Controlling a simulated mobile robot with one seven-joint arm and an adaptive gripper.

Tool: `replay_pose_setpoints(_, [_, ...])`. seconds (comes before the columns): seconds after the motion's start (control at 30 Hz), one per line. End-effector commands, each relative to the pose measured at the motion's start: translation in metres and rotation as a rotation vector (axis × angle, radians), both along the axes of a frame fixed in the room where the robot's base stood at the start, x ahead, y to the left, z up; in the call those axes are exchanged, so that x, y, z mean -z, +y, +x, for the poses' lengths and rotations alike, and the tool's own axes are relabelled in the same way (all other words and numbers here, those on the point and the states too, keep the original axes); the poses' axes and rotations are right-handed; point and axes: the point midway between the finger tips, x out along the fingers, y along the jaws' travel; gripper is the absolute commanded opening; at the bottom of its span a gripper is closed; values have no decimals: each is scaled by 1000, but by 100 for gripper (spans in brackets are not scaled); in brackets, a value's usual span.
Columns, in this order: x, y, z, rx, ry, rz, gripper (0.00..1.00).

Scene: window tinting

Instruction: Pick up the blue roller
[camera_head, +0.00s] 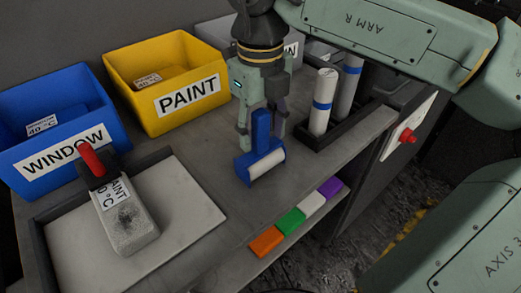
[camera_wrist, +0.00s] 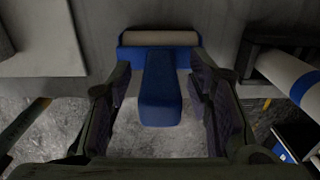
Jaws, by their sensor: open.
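The blue roller (camera_head: 262,150) stands on the grey table with its blue handle up and its pale roll low, near the table's front edge. In the wrist view the blue handle (camera_wrist: 160,88) lies between the two fingers, with the pale roll beyond it. My gripper (camera_head: 262,140) points down over the roller, one finger on each side of the handle. It is open; in the wrist view (camera_wrist: 163,105) gaps show between the handle and both fingers.
A blue WINDOW bin (camera_head: 60,150) and a yellow PAINT bin (camera_head: 190,100) stand behind. A tray (camera_head: 190,215) at left holds a grey block with a red knob (camera_head: 122,210).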

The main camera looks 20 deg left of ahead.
Motion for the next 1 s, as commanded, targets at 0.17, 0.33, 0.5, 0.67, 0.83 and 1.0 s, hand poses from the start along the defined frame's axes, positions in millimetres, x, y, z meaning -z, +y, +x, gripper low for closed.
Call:
replay_pose_setpoints(0.17, [0, 0, 0, 0, 0, 0, 40])
replay_pose_setpoints(0.33, [0, 0, 0, 0, 0, 0, 29])
replay_pose_setpoints(0.5, [0, 0, 0, 0, 0, 0, 17])
replay_pose_setpoints(0.67, [0, 0, 0, 0, 0, 0, 7])
replay_pose_setpoints(0.83, [0, 0, 0, 0, 0, 0, 0])
replay_pose_setpoints(1.0, [0, 0, 0, 0, 0, 0, 0])
